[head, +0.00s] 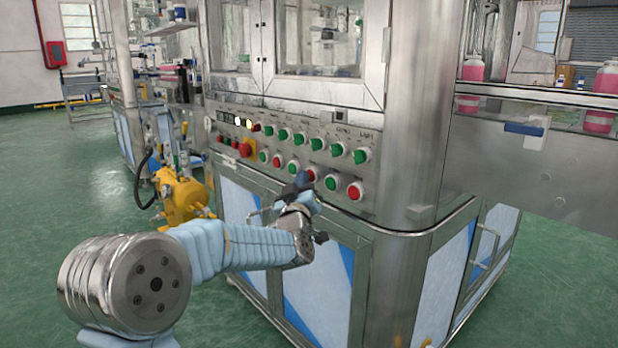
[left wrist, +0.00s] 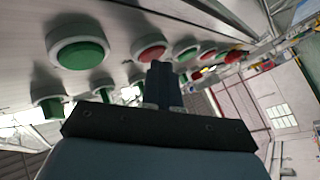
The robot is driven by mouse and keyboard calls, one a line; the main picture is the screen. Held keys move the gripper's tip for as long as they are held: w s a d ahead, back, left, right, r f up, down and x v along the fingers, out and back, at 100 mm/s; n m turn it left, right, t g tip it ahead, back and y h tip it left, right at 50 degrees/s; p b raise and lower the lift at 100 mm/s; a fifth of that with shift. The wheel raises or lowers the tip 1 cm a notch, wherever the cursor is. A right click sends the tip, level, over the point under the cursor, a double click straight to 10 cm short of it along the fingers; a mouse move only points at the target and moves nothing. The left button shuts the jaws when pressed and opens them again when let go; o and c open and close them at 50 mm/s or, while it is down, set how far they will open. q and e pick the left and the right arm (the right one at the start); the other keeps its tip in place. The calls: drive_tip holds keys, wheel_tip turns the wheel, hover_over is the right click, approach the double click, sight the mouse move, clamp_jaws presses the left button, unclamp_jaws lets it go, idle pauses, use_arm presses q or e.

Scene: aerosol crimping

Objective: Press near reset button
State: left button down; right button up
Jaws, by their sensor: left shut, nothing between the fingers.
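My left gripper (head: 303,181) is shut and empty in front of the lower row, close to a red button (head: 310,174). In the left wrist view the closed fingers (left wrist: 162,82) point at the panel, just by a red button (left wrist: 150,52). A green button (left wrist: 82,52) is to its left. I cannot tell whether the fingertips touch a button. My right gripper is not in view.
A red emergency knob on a yellow plate (head: 247,149) sits at the panel's left end. A metal ledge and cabinet doors (head: 322,285) lie below the panel. A yellow machine (head: 183,200) stands left. Pink bottles (head: 598,120) stand on a conveyor at right.

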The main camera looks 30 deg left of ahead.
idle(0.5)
use_arm(q)
drive_tip(key=shift+s+a+b, duration=0.25)
drive_tip(key=shift+s+b, duration=0.35)
drive_tip(key=shift+s, duration=0.05)
drive_tip(key=s+b, duration=0.1)
drive_tip(key=s+a, duration=0.1)
drive_tip(key=s, duration=0.1)
drive_tip(key=s+a+b, duration=0.1)
drive_tip(key=shift+s+b, duration=0.3)
idle(0.6)
